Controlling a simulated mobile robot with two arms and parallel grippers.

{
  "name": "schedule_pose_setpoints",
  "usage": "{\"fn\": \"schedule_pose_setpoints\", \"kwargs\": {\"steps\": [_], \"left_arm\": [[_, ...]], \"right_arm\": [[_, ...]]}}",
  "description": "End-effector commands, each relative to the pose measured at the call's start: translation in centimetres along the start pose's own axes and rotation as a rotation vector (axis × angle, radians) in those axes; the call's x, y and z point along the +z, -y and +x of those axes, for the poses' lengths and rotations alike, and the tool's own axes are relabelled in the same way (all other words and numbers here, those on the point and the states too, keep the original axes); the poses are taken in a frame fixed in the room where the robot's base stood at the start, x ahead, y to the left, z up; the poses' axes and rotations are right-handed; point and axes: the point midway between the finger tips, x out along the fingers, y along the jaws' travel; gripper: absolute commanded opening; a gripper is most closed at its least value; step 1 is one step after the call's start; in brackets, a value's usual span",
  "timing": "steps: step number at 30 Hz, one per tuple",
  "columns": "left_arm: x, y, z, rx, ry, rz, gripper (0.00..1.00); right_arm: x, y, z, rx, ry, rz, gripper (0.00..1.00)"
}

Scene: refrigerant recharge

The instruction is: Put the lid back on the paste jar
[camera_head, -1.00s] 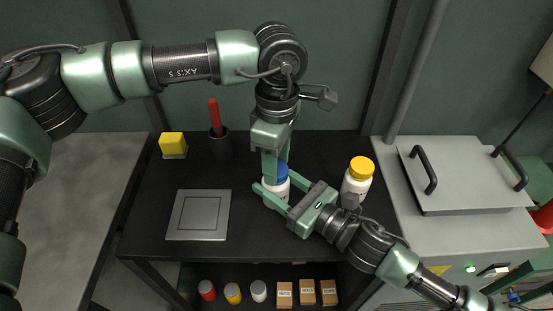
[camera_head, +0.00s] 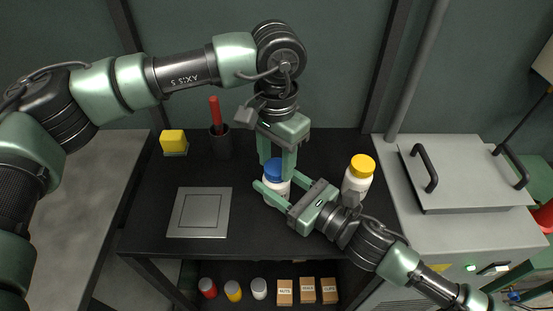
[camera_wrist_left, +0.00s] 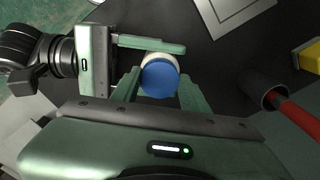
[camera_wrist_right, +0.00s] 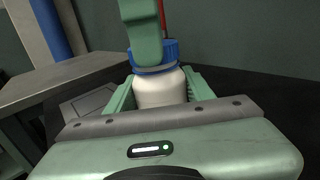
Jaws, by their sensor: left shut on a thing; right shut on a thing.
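The paste jar (camera_head: 276,188) is white and stands upright on the black table in the head view. It also shows in the right wrist view (camera_wrist_right: 160,90). The blue lid (camera_head: 275,168) sits on the jar's mouth, and it shows from above in the left wrist view (camera_wrist_left: 160,80). In the right wrist view I cannot tell whether it is fully seated. My left gripper (camera_head: 276,167) points down from above and is shut on the lid. My right gripper (camera_head: 272,189) comes from the lower right and is shut around the jar's body. One left finger hides part of the lid in the right wrist view.
A white jar with a yellow lid (camera_head: 361,166) stands close to my right gripper. A flat grey plate (camera_head: 200,213), a yellow block (camera_head: 173,141) and a dark cup (camera_head: 221,145) with a red-handled tool are to the left. Small jars and boxes fill the shelf below.

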Motion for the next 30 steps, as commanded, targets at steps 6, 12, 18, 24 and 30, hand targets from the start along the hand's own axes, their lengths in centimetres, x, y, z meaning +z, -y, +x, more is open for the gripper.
{"fn": "schedule_pose_setpoints", "kwargs": {"steps": [6,12,18,24,30], "left_arm": [[-0.03,0.01,-0.07,0.001,-0.002,0.304,0.08],[-0.03,0.03,-0.06,0.0,-0.002,0.361,0.08],[-0.03,0.03,-0.06,0.0,-0.002,0.359,0.47],[-0.02,0.03,-0.03,0.0,-0.001,0.358,0.66],[-0.02,0.04,-0.1,0.0,-0.001,0.357,0.66]], "right_arm": [[-0.1,0.0,-0.01,0.0,-0.002,0.001,0.0],[-0.1,0.0,-0.01,0.0,-0.002,0.001,0.0],[-0.11,0.0,-0.01,-0.001,-0.002,0.001,0.0],[-0.11,0.0,-0.01,-0.001,-0.002,0.001,0.0],[-0.11,-0.01,-0.01,0.0,-0.002,0.002,0.0]]}}
